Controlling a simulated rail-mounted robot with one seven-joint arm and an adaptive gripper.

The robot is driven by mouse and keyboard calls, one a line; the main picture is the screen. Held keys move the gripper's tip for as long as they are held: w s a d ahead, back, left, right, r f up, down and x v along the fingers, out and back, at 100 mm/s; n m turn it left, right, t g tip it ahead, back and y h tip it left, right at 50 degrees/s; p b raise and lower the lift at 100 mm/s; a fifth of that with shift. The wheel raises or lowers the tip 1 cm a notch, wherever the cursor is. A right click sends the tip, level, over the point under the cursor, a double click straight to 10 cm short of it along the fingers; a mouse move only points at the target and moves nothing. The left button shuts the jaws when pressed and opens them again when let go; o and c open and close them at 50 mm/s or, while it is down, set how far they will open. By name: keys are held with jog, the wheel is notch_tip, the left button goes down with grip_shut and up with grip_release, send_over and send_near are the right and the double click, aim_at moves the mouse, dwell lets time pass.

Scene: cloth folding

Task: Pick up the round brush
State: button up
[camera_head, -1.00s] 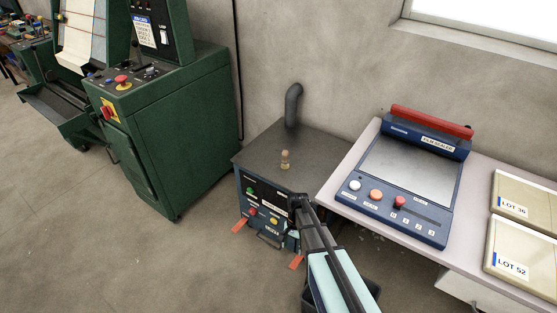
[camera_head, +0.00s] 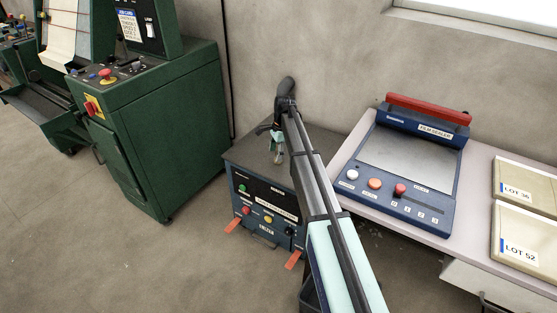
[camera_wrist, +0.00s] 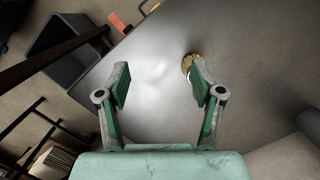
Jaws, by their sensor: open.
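The round brush, with a tan, bristly-looking round top, stands on the dark metal top (camera_head: 240,155) of the blue control cabinet. In the wrist view the brush (camera_wrist: 187,62) shows beside the inner side of the right finger, which partly hides it. My gripper (camera_wrist: 161,76) is open above the cabinet top, and the middle of the gap between its fingers is empty. I cannot tell whether the right finger touches the brush. In the head view my gripper (camera_head: 272,138) is over the cabinet and covers much of the brush.
A blue sealer (camera_head: 410,160) with a red bar stands on the pale table at right. A green machine (camera_head: 150,130) stands at left. A dark bin (camera_wrist: 72,52) is beside the cabinet. The cabinet top is otherwise clear.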

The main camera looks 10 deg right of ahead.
jog(key=w+d+r+m, duration=0.2)
jog(key=w+d+r, duration=0.2)
jog(key=w+r, duration=0.4)
jog(key=f, duration=0.5)
jog(key=s+a+f, duration=0.1)
jog(key=f, duration=0.4)
jog(key=a+f, duration=0.1)
jog(key=f, duration=0.4)
jog(key=shift+s+a+f+p, duration=0.2)
jog(key=shift+s+f+p, duration=0.1)
jog(key=shift+s+f, duration=0.1)
jog(key=c, duration=1.3)
